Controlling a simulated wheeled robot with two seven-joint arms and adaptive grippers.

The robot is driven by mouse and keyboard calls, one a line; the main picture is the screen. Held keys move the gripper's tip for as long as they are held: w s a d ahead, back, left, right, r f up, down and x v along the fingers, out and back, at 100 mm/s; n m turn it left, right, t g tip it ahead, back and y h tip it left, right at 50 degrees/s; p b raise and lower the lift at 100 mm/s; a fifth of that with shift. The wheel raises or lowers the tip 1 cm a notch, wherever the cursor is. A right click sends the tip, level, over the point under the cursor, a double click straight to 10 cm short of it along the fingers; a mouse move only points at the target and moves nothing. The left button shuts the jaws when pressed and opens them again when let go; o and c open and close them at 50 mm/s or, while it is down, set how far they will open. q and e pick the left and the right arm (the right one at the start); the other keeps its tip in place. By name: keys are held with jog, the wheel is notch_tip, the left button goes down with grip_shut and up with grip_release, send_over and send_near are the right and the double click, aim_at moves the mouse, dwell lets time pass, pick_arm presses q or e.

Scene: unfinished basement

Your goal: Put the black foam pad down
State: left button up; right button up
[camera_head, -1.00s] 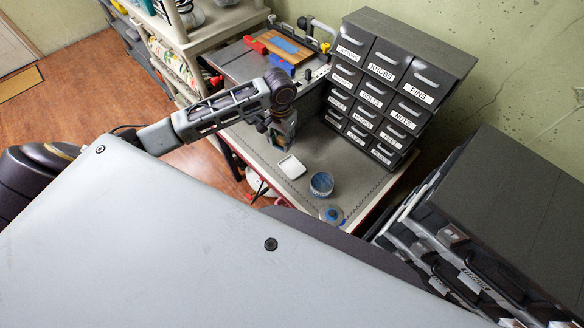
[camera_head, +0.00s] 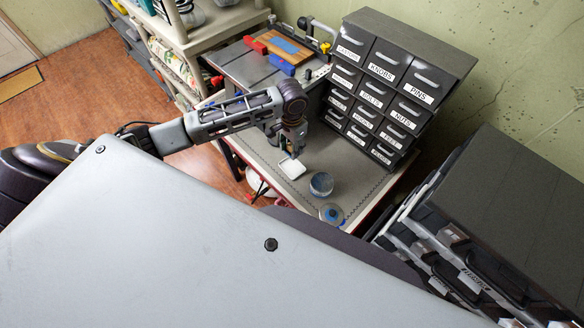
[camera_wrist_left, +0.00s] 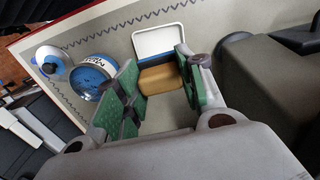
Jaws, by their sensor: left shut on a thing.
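My left gripper (camera_head: 290,148) is over the workbench, just behind the small white dish (camera_head: 292,168), and its tip overlaps the dish's far edge in the head view. In the left wrist view, the green-padded fingers of the left gripper (camera_wrist_left: 158,88) stand on both sides of a tan block (camera_wrist_left: 160,79), shut on it. The block lies in front of the white dish (camera_wrist_left: 166,41) in that view; whether they touch is unclear. My right gripper is not in view.
A blue-topped tin (camera_head: 321,184) and a white container with a blue top (camera_head: 331,214) stand near the bench's front edge. A dark labelled drawer cabinet (camera_head: 385,90) stands at the back right. The grey bench top (camera_head: 350,170) is bare between the tin and cabinet.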

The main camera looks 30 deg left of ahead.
pick_arm(q)
jog(key=shift+f, duration=3.15)
jog(key=shift+f+p, duration=0.3)
jog(key=shift+f, duration=1.6)
jog(key=o, duration=0.9)
jog(key=shift+r+b, duration=0.4)
jog(key=shift+r, duration=5.65)
